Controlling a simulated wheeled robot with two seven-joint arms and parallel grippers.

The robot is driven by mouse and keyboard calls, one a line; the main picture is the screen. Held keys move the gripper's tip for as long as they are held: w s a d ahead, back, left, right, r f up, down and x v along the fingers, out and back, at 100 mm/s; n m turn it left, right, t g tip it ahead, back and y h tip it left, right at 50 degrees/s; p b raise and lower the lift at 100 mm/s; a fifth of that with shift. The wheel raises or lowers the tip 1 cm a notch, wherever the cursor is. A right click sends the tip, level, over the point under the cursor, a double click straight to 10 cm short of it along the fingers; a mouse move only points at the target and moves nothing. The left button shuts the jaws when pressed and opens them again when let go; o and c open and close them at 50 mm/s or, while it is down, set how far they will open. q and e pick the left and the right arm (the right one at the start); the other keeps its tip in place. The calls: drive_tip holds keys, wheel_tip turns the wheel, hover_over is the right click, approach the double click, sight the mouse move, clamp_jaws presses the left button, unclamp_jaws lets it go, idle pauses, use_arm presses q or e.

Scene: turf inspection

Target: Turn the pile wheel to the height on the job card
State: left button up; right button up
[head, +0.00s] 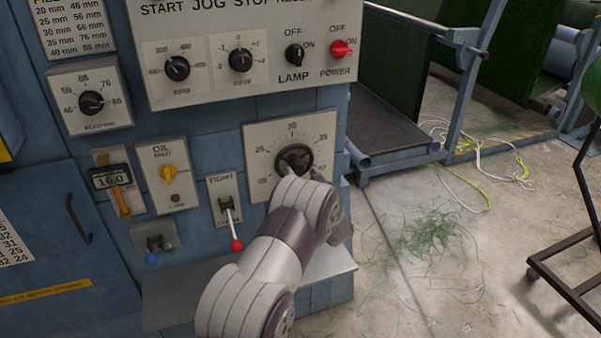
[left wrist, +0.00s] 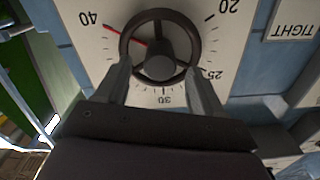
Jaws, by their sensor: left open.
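The pile wheel (head: 294,157) is a dark round handwheel on a white dial plate (head: 262,134) numbered from 20 to 40, low on the blue machine. It fills the upper middle of the left wrist view (left wrist: 160,14), which shows the dial upside down. Its red pointer (left wrist: 126,36) points close to the 40 mark. My left gripper (left wrist: 161,68) is open, one finger on each side of the wheel's rim; I cannot tell whether they touch it. In the head view my left arm covers the lower part of the dial. No sheet is clearly readable as the job card.
A lever with a red knob (head: 236,244) hangs left of the dial. A control panel (head: 250,50) juts out above. A printed mm chart (head: 73,28) is at upper left.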

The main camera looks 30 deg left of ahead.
use_arm(q)
drive_tip(key=shift+x, duration=1.15)
drive_tip(key=c, duration=1.1)
drive_tip(key=shift+o, duration=0.2)
drive_tip(key=n+b, duration=0.3)
drive_tip(key=n, duration=0.1)
drive_tip(key=shift+f, duration=0.2)
drive_tip(key=n+b, duration=0.5)
drive_tip(key=shift+n, duration=0.3)
drive_tip(key=n+b, duration=0.9)
drive_tip(key=n, duration=0.1)
drive_tip(key=shift+f+b, duration=0.15)
drive_tip(key=shift+b, duration=0.2)
drive_tip(key=shift+r+n+b, duration=0.1)
drive_tip(key=shift+n+b, duration=0.8)
drive_tip(key=shift+n, duration=0.1)
drive_tip(key=shift+r+n+b, duration=0.15)
drive_tip(key=shift+n+b, duration=0.75)
drive_tip(key=shift+n, duration=0.1)
